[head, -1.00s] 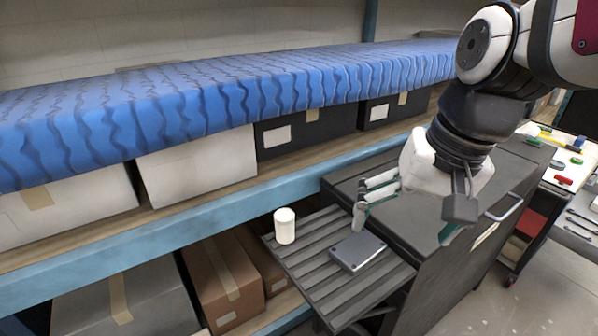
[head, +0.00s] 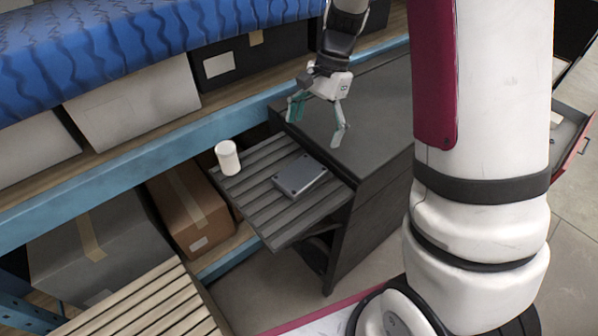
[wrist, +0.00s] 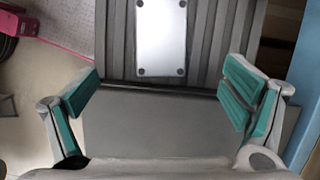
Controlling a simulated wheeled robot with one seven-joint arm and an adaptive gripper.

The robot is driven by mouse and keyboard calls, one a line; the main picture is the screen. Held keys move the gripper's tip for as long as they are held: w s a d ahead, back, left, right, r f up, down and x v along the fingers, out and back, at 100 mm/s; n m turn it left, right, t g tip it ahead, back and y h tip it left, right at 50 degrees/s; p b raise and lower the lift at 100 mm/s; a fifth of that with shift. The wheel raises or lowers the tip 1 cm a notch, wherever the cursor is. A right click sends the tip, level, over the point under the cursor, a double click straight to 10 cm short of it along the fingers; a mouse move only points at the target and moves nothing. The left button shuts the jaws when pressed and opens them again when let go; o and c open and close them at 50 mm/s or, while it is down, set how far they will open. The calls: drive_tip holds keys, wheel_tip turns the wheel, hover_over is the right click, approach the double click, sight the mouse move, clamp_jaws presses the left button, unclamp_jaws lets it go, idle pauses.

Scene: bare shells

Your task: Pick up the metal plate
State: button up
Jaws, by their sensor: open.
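The metal plate (head: 299,178) is a flat grey rectangle with dark corner dots. It lies on a dark slatted side shelf (head: 262,205) of a dark cabinet. In the wrist view the plate (wrist: 161,38) shows at the top centre, beyond the fingertips. My gripper (head: 315,128) is open and empty, with green-padded fingers pointing down. It is over the cabinet top, beside and behind the plate, and apart from it. In the wrist view the open fingers (wrist: 165,88) stand wide, with the cabinet edge between them.
A white cylinder (head: 228,157) stands on the slatted shelf, left of the plate. The dark cabinet top (head: 375,110) is bare. A blue-beamed rack with boxes (head: 135,100) runs behind. A slatted wooden surface (head: 140,305) is at the lower left.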

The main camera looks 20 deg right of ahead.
sight(300, 173)
drive_tip(key=p+x, duration=0.1)
drive_tip(key=x, duration=1.1)
drive_tip(key=shift+a, duration=0.1)
drive_tip(key=shift+r, duration=0.1)
drive_tip(key=c, duration=1.6)
